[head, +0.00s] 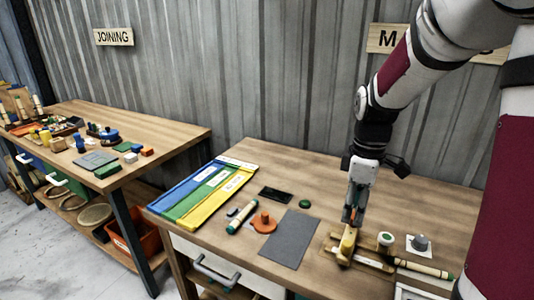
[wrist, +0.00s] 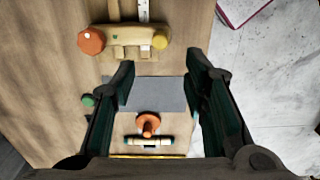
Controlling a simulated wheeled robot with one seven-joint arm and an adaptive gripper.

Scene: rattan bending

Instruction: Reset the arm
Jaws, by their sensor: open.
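My gripper (head: 351,215) points down over the right part of the near workbench (head: 320,180), above a wooden jig with a yellow knob (head: 347,243). In the wrist view its two dark fingers (wrist: 160,78) are spread wide, with nothing held between them. That view shows the wooden jig (wrist: 125,36) ahead of the fingertips, with an orange knob (wrist: 91,40) at its left end. I cannot tell how high the fingertips are above the bench.
A grey mat (head: 290,239), an orange knobbed piece (head: 264,222) and a green-ended stick (head: 241,219) lie left of my gripper. Blue, green and yellow strips (head: 205,190) lie farther left. A grey knob on a white plate (head: 420,243) stands to the right. A second workbench (head: 160,130) is at left.

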